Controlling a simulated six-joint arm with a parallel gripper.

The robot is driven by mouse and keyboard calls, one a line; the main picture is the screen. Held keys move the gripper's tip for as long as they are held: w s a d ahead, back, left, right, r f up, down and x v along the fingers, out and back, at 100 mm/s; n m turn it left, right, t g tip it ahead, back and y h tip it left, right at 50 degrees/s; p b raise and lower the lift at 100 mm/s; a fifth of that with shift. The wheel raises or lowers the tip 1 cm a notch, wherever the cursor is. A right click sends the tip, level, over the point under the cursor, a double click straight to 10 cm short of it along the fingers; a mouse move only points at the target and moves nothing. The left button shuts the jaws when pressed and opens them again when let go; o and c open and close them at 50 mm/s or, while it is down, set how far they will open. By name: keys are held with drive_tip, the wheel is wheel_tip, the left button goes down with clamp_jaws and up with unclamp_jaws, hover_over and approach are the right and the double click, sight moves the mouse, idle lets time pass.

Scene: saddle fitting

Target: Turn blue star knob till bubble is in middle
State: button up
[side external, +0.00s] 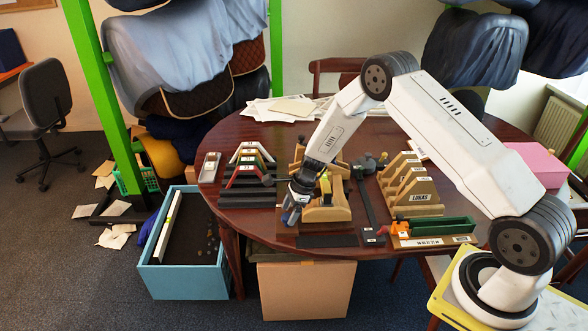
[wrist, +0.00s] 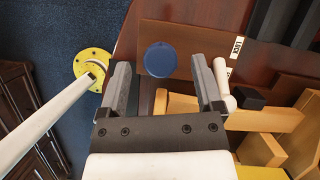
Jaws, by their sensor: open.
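The blue knob (wrist: 161,60) shows in the wrist view as a round blue disc over a brown board. Its star shape cannot be made out. My gripper (wrist: 163,72) is open, with its grey fingers apart on the left and right of the knob in the picture. I cannot tell whether either finger touches it. In the side external view my gripper (side external: 292,207) points down at the left end of the wooden fixture (side external: 327,213), near the table's front edge. A small blue patch shows at its tips. No bubble can be made out in either view.
A white rounded handle (wrist: 222,84) stands close beside the right finger, near a LOCK label (wrist: 237,48). Dark stepped blocks (side external: 246,188) stand left of the fixture, and wooden racks (side external: 410,188) stand right. A blue bin (side external: 185,282) sits on the floor.

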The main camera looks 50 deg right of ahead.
drive_tip(key=shift+w+a+f, duration=0.1)
drive_tip(key=shift+a+f, duration=0.1)
drive_tip(key=shift+f, duration=0.35)
clamp_jaws()
drive_tip(key=shift+w+n+g+y, duration=0.15)
drive_tip(key=shift+n+g, duration=0.3)
drive_tip(key=shift+n, duration=0.75)
drive_tip(key=shift+s+n+g+y, duration=0.1)
drive_tip(key=shift+n+g+y, duration=0.25)
drive_tip(key=shift+n, duration=0.85)
unclamp_jaws()
drive_tip(key=v, duration=0.7)
drive_tip(key=shift+r, duration=0.4)
